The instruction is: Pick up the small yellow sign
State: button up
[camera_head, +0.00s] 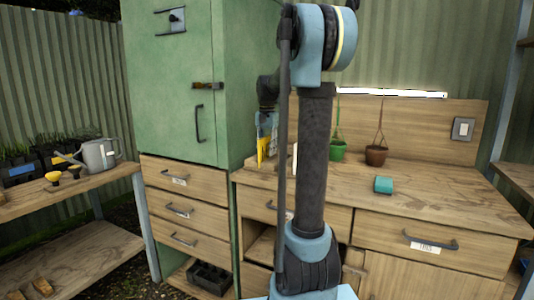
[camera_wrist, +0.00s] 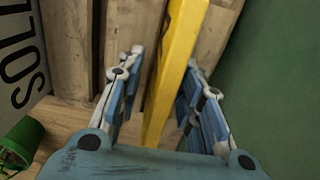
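The small yellow sign (camera_head: 264,150) stands near the left end of the wooden workbench, by the green cabinet. In the wrist view the yellow sign (camera_wrist: 176,65) is a thin upright strip seen nearly edge-on. My gripper (camera_wrist: 163,57) is open, with one finger on each side of the sign. A gap shows between the left finger and the sign. The right finger is closer to it, and I cannot tell if it touches. In the head view my gripper (camera_head: 266,124) is over the sign's top and hides part of it.
The green cabinet (camera_head: 165,90) is close on the left. A white lettered panel (camera_wrist: 20,60) and a green pot (camera_wrist: 22,138) are at the wrist view's left.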

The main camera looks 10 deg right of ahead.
jog(key=shift+f, duration=0.4)
grip_shut()
jog(key=shift+r, duration=0.1)
